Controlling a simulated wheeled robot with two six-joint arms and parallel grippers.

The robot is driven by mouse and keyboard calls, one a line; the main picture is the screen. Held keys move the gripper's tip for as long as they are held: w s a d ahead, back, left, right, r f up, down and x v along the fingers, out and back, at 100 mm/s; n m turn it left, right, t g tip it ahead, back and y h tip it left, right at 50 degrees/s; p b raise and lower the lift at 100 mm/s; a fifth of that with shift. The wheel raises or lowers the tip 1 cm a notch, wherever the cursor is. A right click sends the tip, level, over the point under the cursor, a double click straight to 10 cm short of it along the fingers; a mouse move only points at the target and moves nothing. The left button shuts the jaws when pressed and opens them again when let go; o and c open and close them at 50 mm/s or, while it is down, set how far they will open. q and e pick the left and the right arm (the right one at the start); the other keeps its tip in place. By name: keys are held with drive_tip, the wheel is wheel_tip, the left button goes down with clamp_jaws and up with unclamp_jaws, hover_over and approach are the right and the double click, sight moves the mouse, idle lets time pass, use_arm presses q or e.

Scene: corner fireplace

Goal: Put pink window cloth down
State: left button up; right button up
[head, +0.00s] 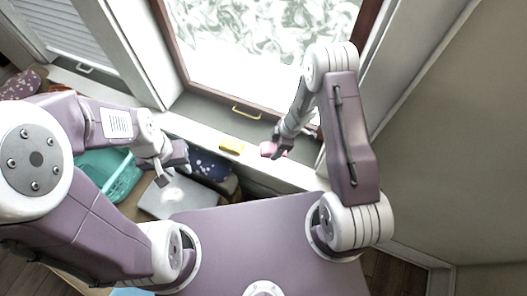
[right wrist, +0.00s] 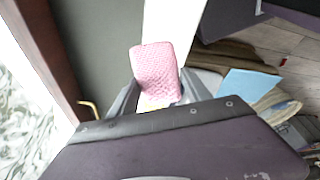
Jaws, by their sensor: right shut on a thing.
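The pink window cloth (head: 268,149) is at my right gripper (head: 278,150), above or at the white window sill (head: 288,170). In the right wrist view the cloth (right wrist: 154,68) is a textured pink block, gripped between the fingers of my right gripper (right wrist: 158,98), which is shut on it. Whether the cloth touches the sill cannot be told. My left gripper (head: 172,168) is at the left, its fingers apart and empty, near a grey laptop-like slab.
A yellow block (head: 231,146) lies on the sill left of the cloth. The window frame has a yellow handle (head: 246,113). Below the sill are a teal basket (head: 120,175), a dark dotted cushion (head: 208,165) and the grey slab (head: 180,196). A light-blue sheet (right wrist: 249,84) lies at the right.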

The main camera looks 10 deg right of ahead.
wheel_tip(320, 180, down, 3)
drive_tip(key=shift+f, duration=0.15)
wheel_tip(320, 180, down, 4)
drive_tip(key=shift+r+b, duration=0.1)
drive_tip(key=shift+b, duration=0.8)
use_arm(q)
wheel_tip(320, 180, down, 2)
drive_tip(key=shift+f, duration=0.2)
use_arm(e)
drive_tip(key=o, duration=1.3)
drive_tip(key=p+v, duration=0.4)
drive_tip(key=v, duration=0.8)
drive_tip(key=shift+r, duration=0.1)
use_arm(q)
wheel_tip(320, 180, up, 4)
drive_tip(key=shift+r, duration=0.1)
